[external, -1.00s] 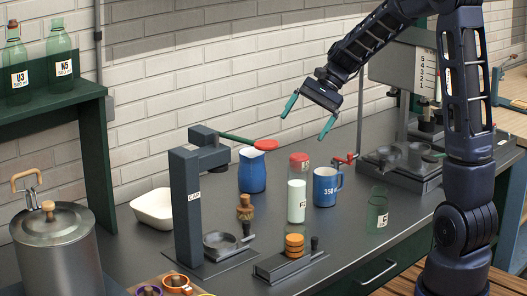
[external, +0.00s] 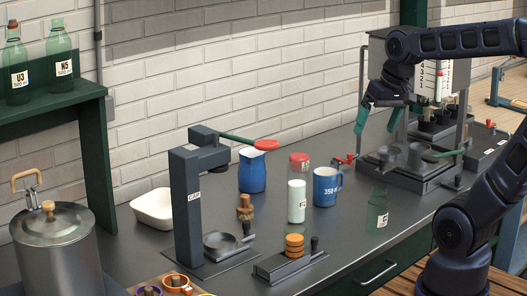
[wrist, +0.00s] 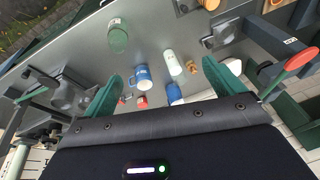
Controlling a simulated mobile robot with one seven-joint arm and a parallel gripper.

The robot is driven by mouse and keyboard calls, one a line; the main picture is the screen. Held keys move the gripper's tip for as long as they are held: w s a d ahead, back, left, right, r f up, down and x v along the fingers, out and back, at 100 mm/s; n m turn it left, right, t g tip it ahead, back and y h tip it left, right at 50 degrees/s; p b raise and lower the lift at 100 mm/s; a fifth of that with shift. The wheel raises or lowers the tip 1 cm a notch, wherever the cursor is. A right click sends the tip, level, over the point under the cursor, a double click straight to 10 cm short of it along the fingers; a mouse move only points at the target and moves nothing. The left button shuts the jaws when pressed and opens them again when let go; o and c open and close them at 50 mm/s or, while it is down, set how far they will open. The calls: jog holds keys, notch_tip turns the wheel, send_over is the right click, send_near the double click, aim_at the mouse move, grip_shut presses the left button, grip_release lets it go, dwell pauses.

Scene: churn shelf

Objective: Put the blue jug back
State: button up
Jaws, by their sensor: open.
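The blue jug (external: 252,172), with a pale rim and a spout, stands upright on the grey bench, right of the capping press. It also shows in the wrist view (wrist: 174,92), partly hidden. A blue mug (external: 327,187) marked 350 stands to its right, past a bottle of white liquid (external: 297,200) with a red cap. My gripper (external: 381,117) is open and empty, raised above the bench in front of the scaled machine, well to the right of the jug. The wrist view shows its green fingers (wrist: 160,75) spread, looking down on the bench.
The capping press (external: 186,210) has a red-knobbed lever (external: 266,144) reaching over the jug's top. A green glass jar (external: 377,210) stands near the front edge. A white tub (external: 153,208) is at left. A green shelf (external: 45,108) holds two bottles.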

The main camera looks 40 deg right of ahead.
jog(key=shift+s+d+f+n+t+h, duration=0.1)
jog(key=shift+s+d+n+t+h, duration=0.2)
jog(key=shift+s, duration=0.4)
jog(key=shift+s+d+n+t+h, duration=0.1)
jog(key=shift+s+n, duration=0.25)
jog(key=shift+s, duration=0.35)
jog(key=shift+s+d+f+n+t+h, duration=0.1)
jog(key=shift+s+d+n+t+h, duration=0.2)
jog(key=shift+s, duration=0.4)
